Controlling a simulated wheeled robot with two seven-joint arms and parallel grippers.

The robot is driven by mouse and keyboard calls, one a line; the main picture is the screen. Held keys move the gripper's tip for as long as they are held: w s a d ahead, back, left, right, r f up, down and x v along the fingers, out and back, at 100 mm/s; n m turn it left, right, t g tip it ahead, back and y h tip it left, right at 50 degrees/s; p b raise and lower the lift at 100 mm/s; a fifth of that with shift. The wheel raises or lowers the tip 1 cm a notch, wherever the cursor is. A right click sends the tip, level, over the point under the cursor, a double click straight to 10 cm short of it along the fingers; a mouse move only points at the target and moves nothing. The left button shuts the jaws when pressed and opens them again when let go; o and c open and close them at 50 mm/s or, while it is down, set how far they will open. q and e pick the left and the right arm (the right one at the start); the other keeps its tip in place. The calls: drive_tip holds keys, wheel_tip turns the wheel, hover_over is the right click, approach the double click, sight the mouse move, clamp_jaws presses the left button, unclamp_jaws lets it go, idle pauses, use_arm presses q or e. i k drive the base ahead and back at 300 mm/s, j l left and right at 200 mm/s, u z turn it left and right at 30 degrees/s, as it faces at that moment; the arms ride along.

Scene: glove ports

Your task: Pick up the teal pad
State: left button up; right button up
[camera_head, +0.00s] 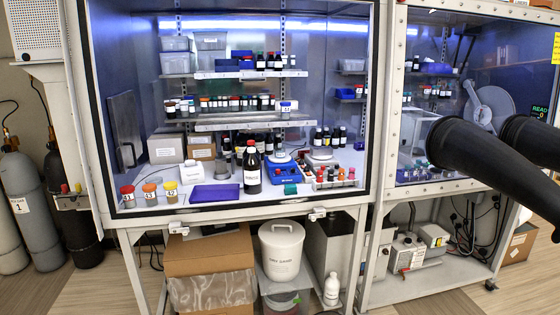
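A small teal pad (290,188) lies on the floor of the left glove box, near the front edge and behind the front window frame. It sits in front of a blue hotplate device (285,175), to the right of a large dark bottle with a white label (252,172) and to the left of a rack of small vials (335,178). Whether it touches its neighbours I cannot tell. Neither of my grippers shows in the head view.
A dark blue mat (214,194) and jars marked 41, 43 and 42 (149,193) stand left of the bottle. Bottle shelves (235,122) are behind. Two black glove sleeves (485,155) stick out at the right. A white bucket (281,252) stands below the box.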

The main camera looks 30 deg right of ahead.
sight(289, 189)
drive_tip(key=i+z, duration=0.2)
drive_tip(key=i, duration=0.4)
drive_tip(key=i+j+z, duration=0.2)
drive_tip(key=i, duration=0.45)
